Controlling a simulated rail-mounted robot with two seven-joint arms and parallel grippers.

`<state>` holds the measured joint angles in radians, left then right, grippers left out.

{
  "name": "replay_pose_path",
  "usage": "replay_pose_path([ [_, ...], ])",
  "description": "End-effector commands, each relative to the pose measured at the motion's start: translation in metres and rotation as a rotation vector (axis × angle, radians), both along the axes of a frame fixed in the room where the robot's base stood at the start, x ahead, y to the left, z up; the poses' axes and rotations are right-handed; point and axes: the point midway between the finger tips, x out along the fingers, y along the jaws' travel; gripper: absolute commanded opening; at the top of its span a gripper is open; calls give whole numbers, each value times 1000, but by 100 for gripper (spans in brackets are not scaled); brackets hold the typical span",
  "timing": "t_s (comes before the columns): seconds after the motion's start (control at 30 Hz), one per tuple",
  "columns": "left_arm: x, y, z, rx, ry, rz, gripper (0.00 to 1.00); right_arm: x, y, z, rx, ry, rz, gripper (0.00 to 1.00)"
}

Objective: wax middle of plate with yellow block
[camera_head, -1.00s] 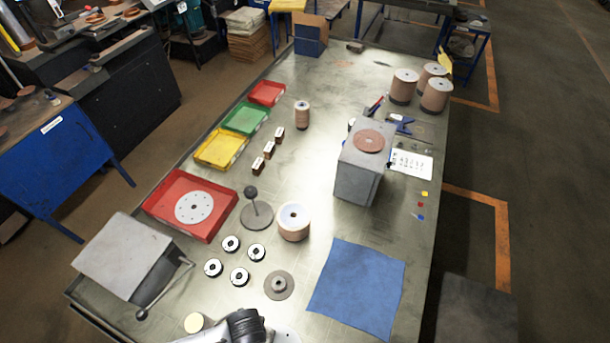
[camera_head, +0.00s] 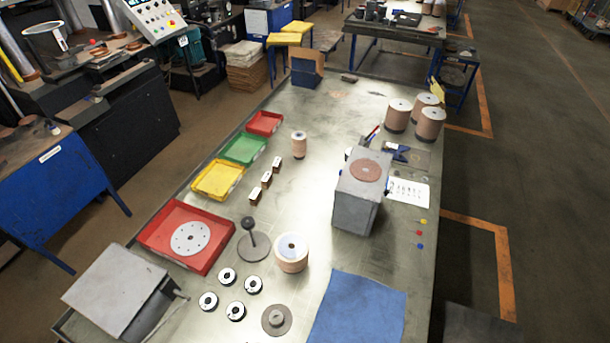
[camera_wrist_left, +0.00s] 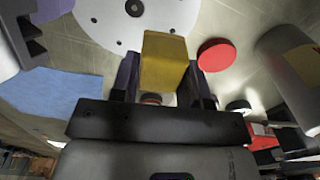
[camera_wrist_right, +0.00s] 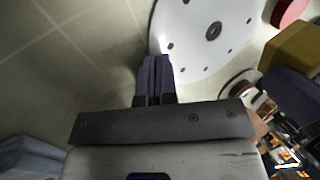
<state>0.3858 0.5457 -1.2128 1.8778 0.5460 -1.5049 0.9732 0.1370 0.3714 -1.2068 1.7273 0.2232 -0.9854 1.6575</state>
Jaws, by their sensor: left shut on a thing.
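My left gripper (camera_wrist_left: 160,76) is shut on the yellow block (camera_wrist_left: 164,58). The block also shows at the right of the right wrist view (camera_wrist_right: 297,45). A white plate with a ring of small holes and a dark centre hole lies beyond the block in the left wrist view (camera_wrist_left: 108,20). The block overlaps the plate's edge in the picture; I cannot tell whether they touch. The plate also fills the top of the right wrist view (camera_wrist_right: 188,38). My right gripper (camera_wrist_right: 156,64) is shut and empty, near the plate's edge. Neither gripper shows in the head view.
A red round piece (camera_wrist_left: 217,55) sits beside the plate. On the table are a red tray (camera_head: 152,238) holding another white disc (camera_head: 190,238), several small round pieces, a flanged disc (camera_head: 277,319), a blue cloth (camera_head: 358,308) and a grey block (camera_head: 352,203).

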Motion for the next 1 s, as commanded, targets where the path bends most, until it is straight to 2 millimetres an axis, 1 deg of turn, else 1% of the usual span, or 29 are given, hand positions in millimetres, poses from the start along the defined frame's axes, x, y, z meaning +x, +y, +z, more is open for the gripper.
replay_pose_path([
  [0.3,7,-24,0,-1,-1,0,23,0,0,0,-1,0,0,0],
  [0.5,11,-35,0,0,0,0,23,0,0,0,-1,0,0,0],
  [0.7,12,-39,0,0,1,1,23,0,0,0,-1,0,0,0],
  [1.0,12,-38,0,0,0,1,23,0,0,0,-1,0,0,0],
])
